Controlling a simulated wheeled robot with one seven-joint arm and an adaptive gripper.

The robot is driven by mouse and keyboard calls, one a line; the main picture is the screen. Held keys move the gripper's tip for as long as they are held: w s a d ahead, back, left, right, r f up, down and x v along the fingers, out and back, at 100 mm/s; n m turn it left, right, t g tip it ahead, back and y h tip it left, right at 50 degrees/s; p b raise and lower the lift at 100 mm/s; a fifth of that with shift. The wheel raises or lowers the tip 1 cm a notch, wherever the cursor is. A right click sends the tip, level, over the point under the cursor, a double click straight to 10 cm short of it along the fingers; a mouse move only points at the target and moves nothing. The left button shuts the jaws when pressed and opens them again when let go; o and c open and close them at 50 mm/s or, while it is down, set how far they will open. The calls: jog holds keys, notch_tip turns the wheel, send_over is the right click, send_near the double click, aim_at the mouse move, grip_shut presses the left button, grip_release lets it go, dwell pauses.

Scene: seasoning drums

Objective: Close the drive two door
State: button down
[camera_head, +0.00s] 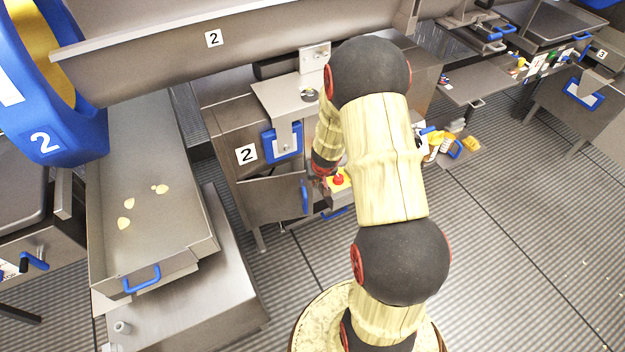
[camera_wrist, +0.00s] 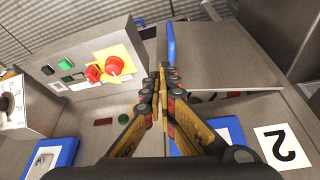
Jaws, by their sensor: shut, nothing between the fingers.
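The drive two door (camera_head: 272,202) is a grey metal panel low on the cabinet marked 2 (camera_head: 225,130). It stands out at an angle from the cabinet, with a blue handle (camera_head: 304,196) on its right edge. A dark gap shows under the panel. My gripper (camera_wrist: 163,80) is shut and empty, its fingertips close to the handle end of the door; I cannot tell whether they touch. In the head view my arm mostly hides the gripper.
A control box with a red button on yellow (camera_wrist: 115,66) is left of my gripper; it also shows in the head view (camera_head: 338,180). A blue-framed latch plate (camera_head: 283,143) is above the door. A tray (camera_head: 150,235) with a few yellowish pieces is left.

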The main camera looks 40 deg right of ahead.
jog(key=w+d+f+b, duration=0.2)
jog(key=w+d+f, duration=0.1)
jog(key=w+f, duration=0.4)
jog(key=shift+d+f, duration=0.15)
jog(key=shift+f, duration=1)
jog(key=w+d+n+y, duration=0.1)
jog(key=w+d+n, duration=0.2)
jog(key=w, duration=0.4)
jog(key=shift+w+d, duration=0.25)
jog(key=shift+d, duration=0.1)
jog(key=shift+r, duration=0.1)
